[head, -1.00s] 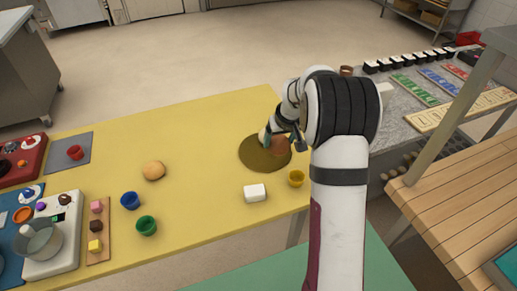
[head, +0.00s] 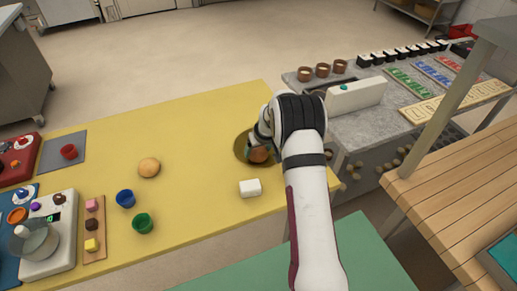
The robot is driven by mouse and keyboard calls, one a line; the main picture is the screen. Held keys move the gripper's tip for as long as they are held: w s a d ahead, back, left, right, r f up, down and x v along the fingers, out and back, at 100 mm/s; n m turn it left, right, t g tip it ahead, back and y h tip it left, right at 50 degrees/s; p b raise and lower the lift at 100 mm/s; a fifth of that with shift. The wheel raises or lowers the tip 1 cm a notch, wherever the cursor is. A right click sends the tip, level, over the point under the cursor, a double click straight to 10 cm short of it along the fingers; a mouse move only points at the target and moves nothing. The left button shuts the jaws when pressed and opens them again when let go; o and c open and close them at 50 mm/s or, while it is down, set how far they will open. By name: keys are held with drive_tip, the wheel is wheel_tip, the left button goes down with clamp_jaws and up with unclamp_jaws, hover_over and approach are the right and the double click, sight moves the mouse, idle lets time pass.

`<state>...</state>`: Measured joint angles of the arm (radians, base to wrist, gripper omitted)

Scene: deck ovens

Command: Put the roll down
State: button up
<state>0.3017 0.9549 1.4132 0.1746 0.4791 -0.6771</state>
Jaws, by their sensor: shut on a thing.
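My gripper (head: 257,146) is low over the round brown mat or dish (head: 240,150) on the yellow table (head: 195,135). It is shut on the brown roll (head: 258,156), which shows just below the fingers. The arm hides much of the dish and part of the roll. I cannot tell whether the roll touches the dish. Another round, light-brown roll (head: 149,167) lies alone on the table to the left.
A white block (head: 250,188) sits just in front of the dish. Blue (head: 125,198) and green (head: 143,222) cups stand to the left. A grey counter (head: 375,127) at right holds copper cups (head: 322,70) and a white box (head: 357,95). The table's far middle is clear.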

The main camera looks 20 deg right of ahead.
drive_tip(key=o, duration=1.2)
drive_tip(key=shift+f, duration=0.1)
drive_tip(key=v, duration=1.2)
drive_tip(key=s+a+r+m+g+y, duration=0.1)
drive_tip(key=s+a+r+m, duration=0.1)
drive_tip(key=s+a+r, duration=0.75)
drive_tip(key=s+a+m+g, duration=0.1)
drive_tip(key=s+a, duration=0.1)
drive_tip(key=s, duration=0.7)
drive_tip(key=s+a+m+g, duration=0.1)
drive_tip(key=s+a, duration=0.2)
drive_tip(key=s, duration=0.6)
drive_tip(key=s+a+m+g, duration=0.1)
drive_tip(key=s+a, duration=0.2)
drive_tip(key=s, duration=0.6)
drive_tip(key=shift+s+f+m+g+y, duration=0.3)
drive_tip(key=shift+s+f+y, duration=0.05)
drive_tip(key=shift+y, duration=0.05)
